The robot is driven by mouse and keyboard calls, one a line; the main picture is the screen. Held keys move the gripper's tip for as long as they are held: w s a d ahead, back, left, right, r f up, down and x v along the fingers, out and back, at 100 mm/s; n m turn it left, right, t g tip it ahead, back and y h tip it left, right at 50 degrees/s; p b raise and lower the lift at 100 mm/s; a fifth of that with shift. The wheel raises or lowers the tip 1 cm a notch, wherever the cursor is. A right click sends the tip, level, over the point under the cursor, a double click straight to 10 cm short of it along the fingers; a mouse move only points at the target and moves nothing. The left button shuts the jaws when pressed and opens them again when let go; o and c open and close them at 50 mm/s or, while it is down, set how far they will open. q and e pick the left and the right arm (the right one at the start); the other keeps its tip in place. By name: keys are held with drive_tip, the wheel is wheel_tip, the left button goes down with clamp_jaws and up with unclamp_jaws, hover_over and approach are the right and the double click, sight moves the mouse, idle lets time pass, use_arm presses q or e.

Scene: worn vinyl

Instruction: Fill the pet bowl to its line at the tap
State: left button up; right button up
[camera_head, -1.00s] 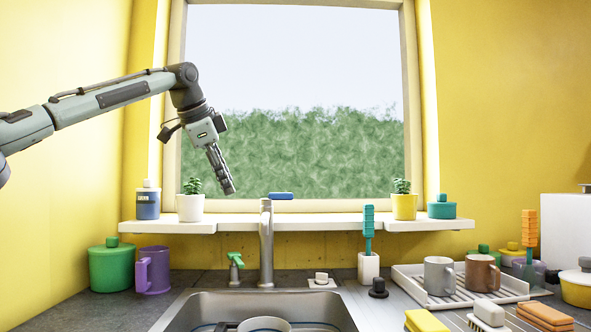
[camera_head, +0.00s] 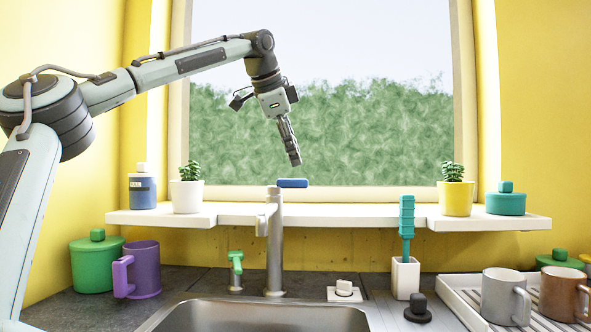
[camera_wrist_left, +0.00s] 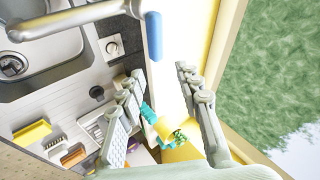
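The grey tap (camera_head: 275,245) stands behind the sink (camera_head: 260,316), with a blue lever (camera_head: 292,183) on top. My left gripper (camera_head: 292,162) points down just above the lever, seemingly a little apart from it. In the left wrist view its two fingers (camera_wrist_left: 160,72) are spread with nothing between them. The blue lever (camera_wrist_left: 154,36) lies ahead of the fingertips there, and the tap's spout (camera_wrist_left: 75,20) reaches over the sink. No pet bowl shows in either current view; the lower part of the sink is cut off in the head view. My right gripper is not in view.
A white windowsill shelf (camera_head: 325,214) runs behind the tap, with potted plants (camera_head: 187,196) and jars. A brush in a white holder (camera_head: 405,277) and a drying rack with mugs (camera_head: 505,296) stand to the right.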

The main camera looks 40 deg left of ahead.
use_arm(q)
drive_tip(key=x, duration=0.6)
drive_tip(key=shift+w+f, duration=0.2)
drive_tip(key=shift+w, duration=0.05)
drive_tip(key=shift+w+a+f, duration=0.1)
drive_tip(key=shift+f, duration=0.05)
